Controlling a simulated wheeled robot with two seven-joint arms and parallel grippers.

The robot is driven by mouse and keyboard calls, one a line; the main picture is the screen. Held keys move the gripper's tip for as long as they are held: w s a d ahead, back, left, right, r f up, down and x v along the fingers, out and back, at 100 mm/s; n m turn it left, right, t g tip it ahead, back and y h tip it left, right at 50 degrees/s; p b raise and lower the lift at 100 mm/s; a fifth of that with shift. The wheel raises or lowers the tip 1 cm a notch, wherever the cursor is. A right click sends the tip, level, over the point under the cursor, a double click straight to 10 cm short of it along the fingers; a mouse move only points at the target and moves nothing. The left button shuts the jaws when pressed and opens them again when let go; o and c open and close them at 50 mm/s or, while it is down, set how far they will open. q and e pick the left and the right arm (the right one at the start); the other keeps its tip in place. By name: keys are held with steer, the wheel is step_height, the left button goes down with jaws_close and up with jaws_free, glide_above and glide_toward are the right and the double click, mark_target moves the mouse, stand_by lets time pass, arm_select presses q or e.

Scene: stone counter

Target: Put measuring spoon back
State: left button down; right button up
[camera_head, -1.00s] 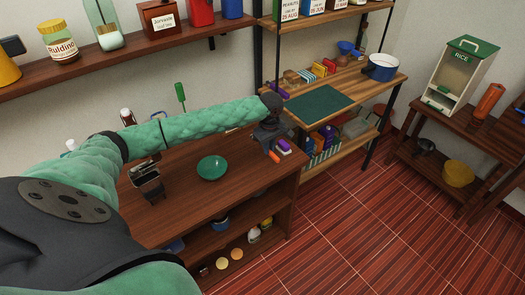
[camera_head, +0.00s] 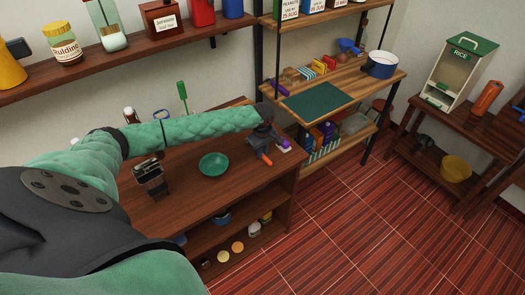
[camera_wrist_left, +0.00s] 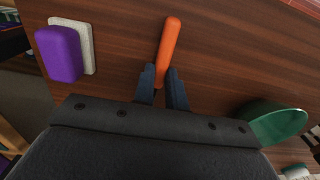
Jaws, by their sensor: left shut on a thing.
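My left gripper (camera_head: 264,143) is at the right end of the dark wooden counter, past the green bowl. In the left wrist view its two fingers (camera_wrist_left: 162,88) are shut on the near end of an orange handle (camera_wrist_left: 170,42). This seems to be the measuring spoon; its bowl is not visible, hidden by the gripper or out of sight. The orange part also shows below the gripper in the head view (camera_head: 266,160). I cannot tell whether it touches the counter.
A purple block on a white base (camera_wrist_left: 60,52) lies beside the gripper. A wooden shelf unit with a green mat (camera_head: 314,101) stands beyond the counter's right end.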

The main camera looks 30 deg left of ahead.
arm_select(q)
steer(key=c, duration=1.4)
jaws_free()
steer(key=shift+f, duration=0.1)
steer(key=shift+c, duration=0.2)
arm_select(e)
steer(key=shift+s+d, duration=0.1)
steer(key=shift+f, duration=0.1)
